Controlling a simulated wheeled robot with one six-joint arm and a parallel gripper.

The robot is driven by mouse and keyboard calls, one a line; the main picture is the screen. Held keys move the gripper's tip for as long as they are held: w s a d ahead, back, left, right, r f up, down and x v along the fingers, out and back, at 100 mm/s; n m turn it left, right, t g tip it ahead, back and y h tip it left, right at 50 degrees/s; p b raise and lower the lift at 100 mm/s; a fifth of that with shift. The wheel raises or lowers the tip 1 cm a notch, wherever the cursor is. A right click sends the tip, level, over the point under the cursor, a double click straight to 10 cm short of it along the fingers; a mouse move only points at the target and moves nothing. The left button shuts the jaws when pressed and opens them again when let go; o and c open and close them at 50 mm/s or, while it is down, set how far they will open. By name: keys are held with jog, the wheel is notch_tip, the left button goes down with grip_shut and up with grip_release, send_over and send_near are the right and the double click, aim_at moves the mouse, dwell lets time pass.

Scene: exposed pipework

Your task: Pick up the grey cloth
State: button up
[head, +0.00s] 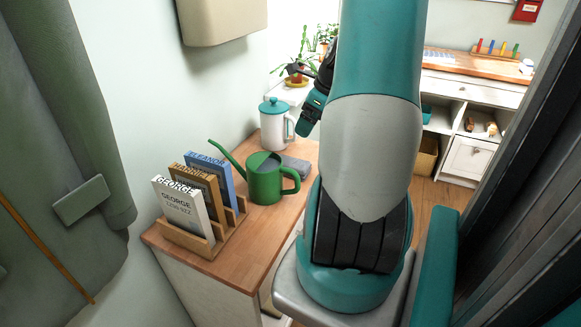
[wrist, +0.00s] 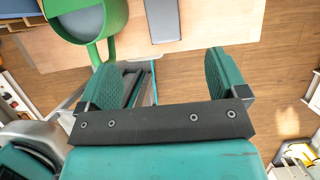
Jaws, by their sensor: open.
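The grey cloth (head: 294,167) lies flat and folded on the wooden top, just behind the green watering can (head: 265,180) in the head view. My arm stands close to its right. In the wrist view the cloth (wrist: 162,20) is at the top, cut off by the frame edge, beside the green can (wrist: 116,18). My gripper (wrist: 166,76) is open and empty. Its two green fingers are wide apart, and the cloth lies beyond their tips, not between them. In the head view the fingers cannot be made out clearly behind my arm.
A white jug with a teal lid (head: 274,125) stands behind the cloth. A wooden rack of books (head: 205,220) stands at the near end of the wooden top (head: 240,262). Potted plants (head: 300,62) are farther back.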

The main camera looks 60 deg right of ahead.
aim_at(292, 162)
jog(key=x, duration=1.1)
jog(key=shift+f, duration=0.35)
jog(key=shift+s+p+x, duration=0.2)
jog(key=shift+p+x, duration=0.1)
jog(key=shift+x, duration=1)
jog(key=shift+s+p+x, duration=0.2)
jog(key=shift+p+x, duration=0.05)
jog(key=shift+x, duration=1.1)
jog(key=shift+d+f, duration=0.15)
jog(key=c, duration=1.1)
notch_tip(292, 162, up, 20)
jog(key=shift+r, duration=0.1)
